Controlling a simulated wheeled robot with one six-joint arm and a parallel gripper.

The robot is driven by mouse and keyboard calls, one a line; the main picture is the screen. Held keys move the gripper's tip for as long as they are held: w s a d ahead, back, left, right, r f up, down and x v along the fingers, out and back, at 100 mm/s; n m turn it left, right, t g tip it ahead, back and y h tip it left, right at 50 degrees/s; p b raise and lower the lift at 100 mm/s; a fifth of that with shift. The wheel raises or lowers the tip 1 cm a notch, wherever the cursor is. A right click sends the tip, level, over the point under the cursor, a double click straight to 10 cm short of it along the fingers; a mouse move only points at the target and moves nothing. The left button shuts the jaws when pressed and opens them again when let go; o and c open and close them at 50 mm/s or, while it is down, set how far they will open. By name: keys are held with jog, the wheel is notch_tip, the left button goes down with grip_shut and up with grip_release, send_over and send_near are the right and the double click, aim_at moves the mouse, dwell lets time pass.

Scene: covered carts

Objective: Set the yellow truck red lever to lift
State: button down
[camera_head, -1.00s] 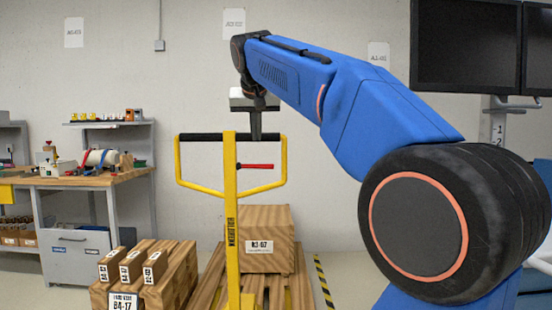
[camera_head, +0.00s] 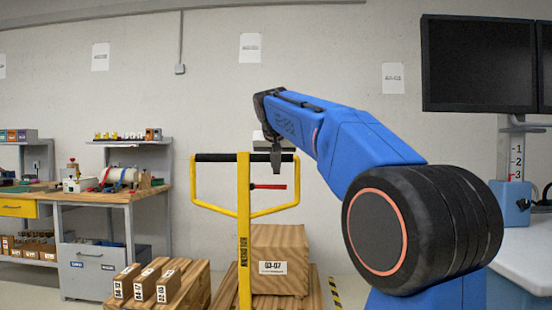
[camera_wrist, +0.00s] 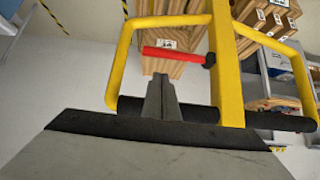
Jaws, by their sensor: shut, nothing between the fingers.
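The yellow truck's handle (camera_head: 244,220) stands upright with a yellow loop and a black grip bar (camera_head: 215,157). The red lever (camera_head: 268,186) sticks out to the right from the central post, roughly level. In the wrist view the red lever (camera_wrist: 172,53) points left from its dark pivot at the yellow post (camera_wrist: 226,70). My gripper (camera_head: 276,170) is shut and empty, pointing down by the right part of the grip bar, above the lever. In the wrist view my gripper (camera_wrist: 161,80) has its tips close to the lever; whether they touch it cannot be told.
Wooden boxes (camera_head: 280,258) stand on a pallet behind the handle, with smaller boxes (camera_head: 168,290) at lower left. A workbench (camera_head: 110,196) is at the left, a monitor (camera_head: 478,64) and a white table (camera_head: 522,262) at the right.

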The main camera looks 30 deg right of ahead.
aim_at(279, 188)
jog(key=shift+s+a+f, duration=0.1)
jog(key=shift+s+f, duration=0.05)
jog(key=shift+f, duration=1.45)
jog(key=shift+s+d+f+m+t+y, duration=0.1)
jog(key=shift+d+f+m+t+y, duration=0.1)
jog(key=shift+f+m+t+y, duration=0.3)
jog(key=shift+s+d+f+m+t+y, duration=0.1)
jog(key=shift+d+f+t+y, duration=0.1)
jog(key=shift+f+y, duration=0.35)
jog(key=shift+f, duration=0.85)
jog(key=s+r, duration=0.8)
jog(key=r, duration=0.2)
jog(key=shift+s+a+r, duration=0.2)
jog(key=shift+a, duration=0.1)
